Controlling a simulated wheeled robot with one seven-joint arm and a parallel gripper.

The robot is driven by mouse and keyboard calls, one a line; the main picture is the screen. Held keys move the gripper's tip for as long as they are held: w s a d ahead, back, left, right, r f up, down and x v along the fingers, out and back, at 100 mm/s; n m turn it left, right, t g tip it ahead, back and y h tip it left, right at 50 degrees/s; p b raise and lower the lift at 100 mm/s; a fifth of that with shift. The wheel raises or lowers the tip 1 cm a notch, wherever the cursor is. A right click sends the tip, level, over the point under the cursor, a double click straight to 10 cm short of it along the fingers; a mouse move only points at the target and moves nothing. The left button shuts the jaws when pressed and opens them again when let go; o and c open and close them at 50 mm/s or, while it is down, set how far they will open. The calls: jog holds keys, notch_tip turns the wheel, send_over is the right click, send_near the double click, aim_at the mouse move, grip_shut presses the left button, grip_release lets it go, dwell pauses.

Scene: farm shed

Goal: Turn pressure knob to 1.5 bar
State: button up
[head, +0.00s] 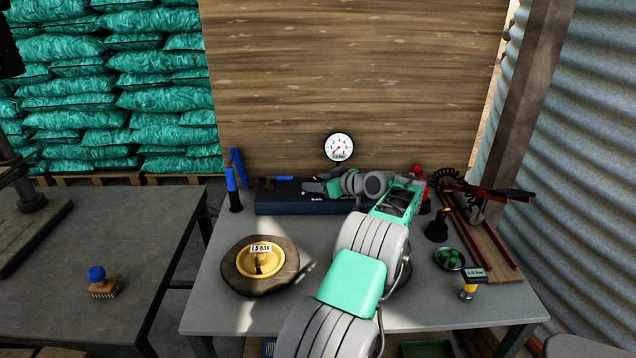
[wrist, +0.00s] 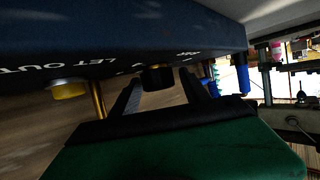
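A long dark blue box (head: 280,208) stands at the back of the table, and a round white pressure gauge (head: 339,147) with a red needle rises behind it. Its exact reading is too small to tell. A yellow plate with a "1.5 BAR" label (head: 261,248) sits on a round wooden block. In the wrist view, the box face (wrist: 120,30) carries "LET OUT" lettering, a yellow knob (wrist: 70,89) and a black knob (wrist: 157,77). My gripper (wrist: 163,98) is open, its two dark fingers apart on either side of the black knob. I cannot tell whether they touch it.
On the table (head: 220,312) are blue-topped tools (head: 235,185) at left, a small bowl of green pieces (head: 450,258) and a small yellow-bodied device (head: 468,287) at right. A second table (head: 50,290) with a blue-knobbed brush (head: 102,284) stands left. A wooden board (head: 350,70) rises behind.

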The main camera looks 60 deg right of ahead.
jog(key=shift+o, duration=0.4)
jog(key=shift+s, duration=0.2)
jog(key=v, duration=0.7)
jog(key=shift+s+r, duration=0.15)
jog(key=shift+s, duration=0.05)
